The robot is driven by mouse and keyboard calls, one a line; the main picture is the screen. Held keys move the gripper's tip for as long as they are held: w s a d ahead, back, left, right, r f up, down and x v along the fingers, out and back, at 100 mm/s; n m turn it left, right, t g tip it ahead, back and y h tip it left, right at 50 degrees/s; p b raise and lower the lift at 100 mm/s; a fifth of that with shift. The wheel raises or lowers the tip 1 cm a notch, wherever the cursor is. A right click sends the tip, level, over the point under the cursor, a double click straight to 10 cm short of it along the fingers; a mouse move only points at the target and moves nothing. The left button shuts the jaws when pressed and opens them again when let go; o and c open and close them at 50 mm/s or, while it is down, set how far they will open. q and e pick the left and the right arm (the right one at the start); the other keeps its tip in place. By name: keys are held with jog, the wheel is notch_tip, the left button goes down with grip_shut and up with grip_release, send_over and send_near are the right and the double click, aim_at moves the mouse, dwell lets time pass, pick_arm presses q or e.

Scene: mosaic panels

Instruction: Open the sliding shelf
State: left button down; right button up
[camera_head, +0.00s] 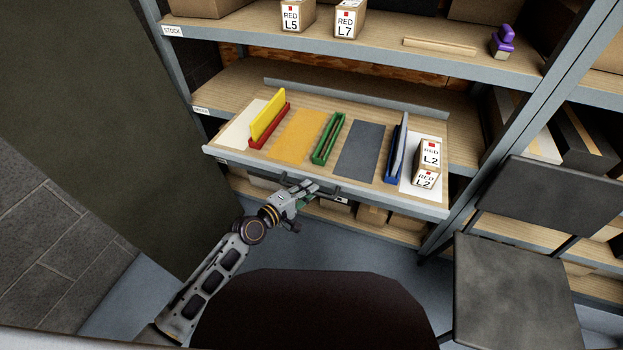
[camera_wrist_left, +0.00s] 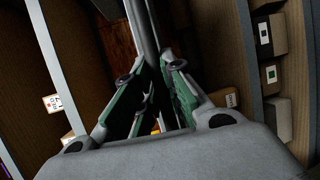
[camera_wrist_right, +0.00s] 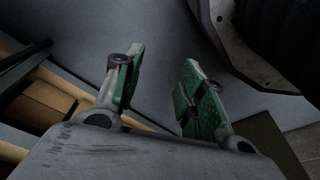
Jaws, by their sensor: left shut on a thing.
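The sliding shelf (camera_head: 230,154) is a wooden board with a grey metal rim, and its front edge stands out past the rack posts. A dark bar handle (camera_head: 345,191) runs along its front. My left gripper (camera_head: 311,187) is shut on this handle. In the left wrist view its green-padded fingers (camera_wrist_left: 155,100) are around the grey bar, with the exact contact partly hidden. My right gripper (camera_wrist_right: 160,88) shows only in the right wrist view, open and empty, with floor visible between its fingers.
The sliding shelf carries a red holder (camera_head: 270,127) with a yellow panel, a green holder (camera_head: 328,139), a blue holder (camera_head: 396,150) and RED L2 boxes (camera_head: 428,153). A dark chair (camera_head: 510,290) stands at the right. Boxes (camera_head: 372,214) sit below.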

pick_arm(q)
jog(key=s+a+p, duration=0.1)
jog(key=s+a, duration=0.1)
jog(key=s, duration=0.4)
jog(key=shift+s, duration=0.3)
pick_arm(e)
jog(key=shift+s+d+f, duration=0.2)
jog(key=shift+d+f, duration=0.05)
jog(key=shift+f, duration=0.4)
jog(key=shift+s+d+f, duration=0.2)
jog(key=shift+s+f, duration=0.05)
jog(key=shift+f, duration=0.35)
jog(key=shift+s+d+f, duration=0.2)
jog(key=shift+d+f, duration=0.05)
jog(key=shift+f, duration=0.4)
pick_arm(q)
jog(key=c, duration=1.5)
grip_release()
jog(key=shift+v, duration=5.95)
